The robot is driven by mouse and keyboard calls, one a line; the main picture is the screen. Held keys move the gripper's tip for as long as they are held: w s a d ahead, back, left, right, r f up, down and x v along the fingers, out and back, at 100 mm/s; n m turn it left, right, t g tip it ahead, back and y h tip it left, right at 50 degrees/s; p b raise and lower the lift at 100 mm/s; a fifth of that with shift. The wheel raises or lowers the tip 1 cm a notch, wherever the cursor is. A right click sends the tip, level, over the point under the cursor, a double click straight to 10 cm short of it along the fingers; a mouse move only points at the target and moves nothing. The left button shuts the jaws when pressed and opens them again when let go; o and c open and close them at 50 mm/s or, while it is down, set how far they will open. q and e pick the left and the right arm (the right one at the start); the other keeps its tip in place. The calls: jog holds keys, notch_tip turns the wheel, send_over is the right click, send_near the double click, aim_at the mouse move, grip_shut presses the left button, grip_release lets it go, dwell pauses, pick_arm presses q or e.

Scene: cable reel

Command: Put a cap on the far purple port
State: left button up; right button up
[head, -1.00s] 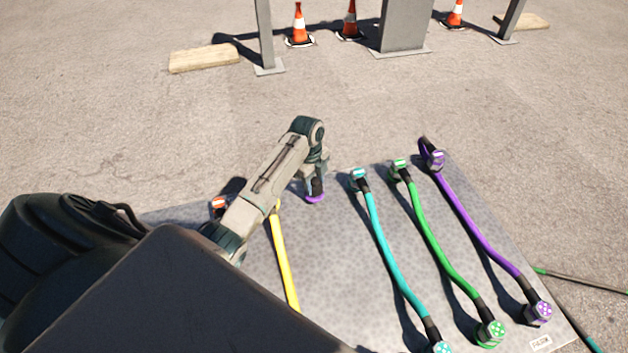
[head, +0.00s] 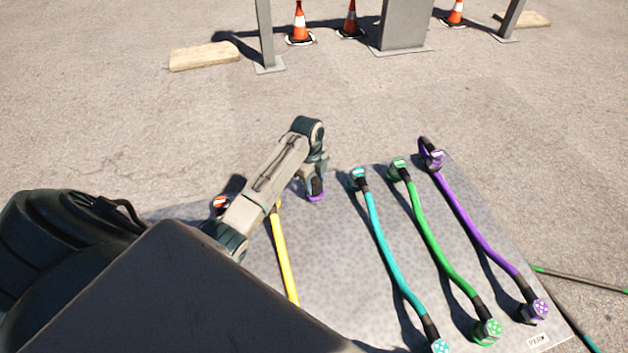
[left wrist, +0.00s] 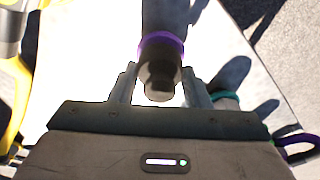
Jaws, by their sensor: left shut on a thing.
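My left gripper (head: 315,181) is shut on a dark cap with a purple rim (head: 316,196), held low over the back of the grey board. In the left wrist view the cap's purple band (left wrist: 160,41) and dark body (left wrist: 159,72) show between the two fingers. The far purple port (head: 436,158) is at the board's back right corner, at the upper end of the purple cable (head: 468,222), with a dark purple loop beside it. The gripper is well left of this port. My right gripper is not in view.
Teal (head: 358,175) and green (head: 399,165) ports with their cables lie between my left gripper and the purple port. A yellow cable (head: 284,260) and an orange-topped port (head: 219,202) are at left. The near purple end (head: 536,311) is at front right.

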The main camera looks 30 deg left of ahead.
pick_arm(q)
jog(key=shift+p, duration=0.3)
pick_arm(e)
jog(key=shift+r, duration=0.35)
pick_arm(q)
jog(key=shift+f, duration=0.3)
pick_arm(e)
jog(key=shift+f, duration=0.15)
pick_arm(q)
jog(key=o, duration=1.1)
jog(key=shift+o, duration=0.2)
notch_tip(320, 180, up, 11)
jog(key=a, duration=0.1)
jog(key=shift+a+p, duration=0.15)
jog(key=shift+p, duration=0.3)
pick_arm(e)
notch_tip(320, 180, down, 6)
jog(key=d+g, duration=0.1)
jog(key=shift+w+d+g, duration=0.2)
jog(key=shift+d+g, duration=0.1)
